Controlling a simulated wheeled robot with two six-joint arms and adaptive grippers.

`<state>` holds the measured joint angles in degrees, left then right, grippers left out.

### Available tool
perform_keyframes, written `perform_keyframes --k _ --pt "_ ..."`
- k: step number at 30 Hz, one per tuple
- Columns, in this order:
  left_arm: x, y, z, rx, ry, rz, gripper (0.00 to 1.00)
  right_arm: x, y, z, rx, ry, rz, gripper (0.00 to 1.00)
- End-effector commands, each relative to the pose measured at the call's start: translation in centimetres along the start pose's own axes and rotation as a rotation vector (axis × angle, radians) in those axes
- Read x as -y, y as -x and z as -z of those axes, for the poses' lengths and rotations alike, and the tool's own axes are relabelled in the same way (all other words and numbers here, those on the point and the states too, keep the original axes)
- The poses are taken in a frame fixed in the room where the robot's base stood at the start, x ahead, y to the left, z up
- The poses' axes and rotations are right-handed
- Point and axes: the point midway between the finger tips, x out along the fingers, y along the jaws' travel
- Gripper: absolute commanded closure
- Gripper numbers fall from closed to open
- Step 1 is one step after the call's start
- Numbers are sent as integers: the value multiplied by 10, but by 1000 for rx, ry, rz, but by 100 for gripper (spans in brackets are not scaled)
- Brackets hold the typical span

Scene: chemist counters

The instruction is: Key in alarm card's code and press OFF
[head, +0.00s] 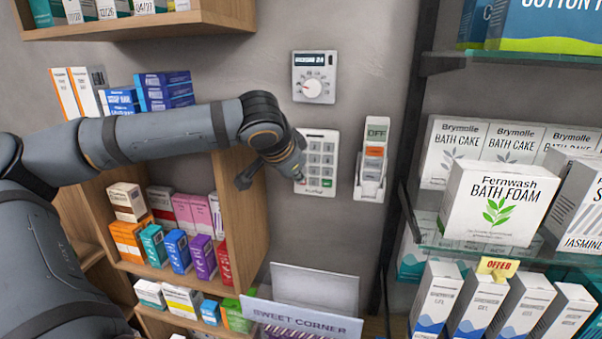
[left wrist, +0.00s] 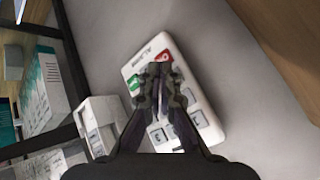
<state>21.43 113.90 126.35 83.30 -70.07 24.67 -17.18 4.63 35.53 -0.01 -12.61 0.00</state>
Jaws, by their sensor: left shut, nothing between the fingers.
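A white keypad (head: 316,152) with grey keys is fixed on the grey wall. It has a red key at its bottom left and a green key (head: 327,183) at its bottom right. In the left wrist view the keypad (left wrist: 204,118) appears turned upside down. My left gripper (head: 301,181) is shut and empty, its tips at the red key (left wrist: 163,55); I cannot tell whether they touch it. The fingers and wrist hide some keys. No readable code shows; I cannot identify the alarm card. My right gripper is not in view.
A white wall holder (head: 369,188) right of the keypad has an upright piece marked OFF (head: 376,133). A dial unit (head: 314,77) is above. Boxed shelves stand left and right. A Sweet Corner sign (head: 300,318) is below.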

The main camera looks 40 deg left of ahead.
Motion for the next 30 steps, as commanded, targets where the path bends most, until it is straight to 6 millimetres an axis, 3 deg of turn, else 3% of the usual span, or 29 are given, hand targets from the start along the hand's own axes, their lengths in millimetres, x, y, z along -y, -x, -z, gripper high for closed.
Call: perform_keyframes --k 8,19,30 --pt "-3 2 -3 -2 0 -1 100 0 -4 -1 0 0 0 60" --pt "-22 28 -21 -3 0 -1 100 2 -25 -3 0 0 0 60" --pt "-25 35 -25 0 0 -1 100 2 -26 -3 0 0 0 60"
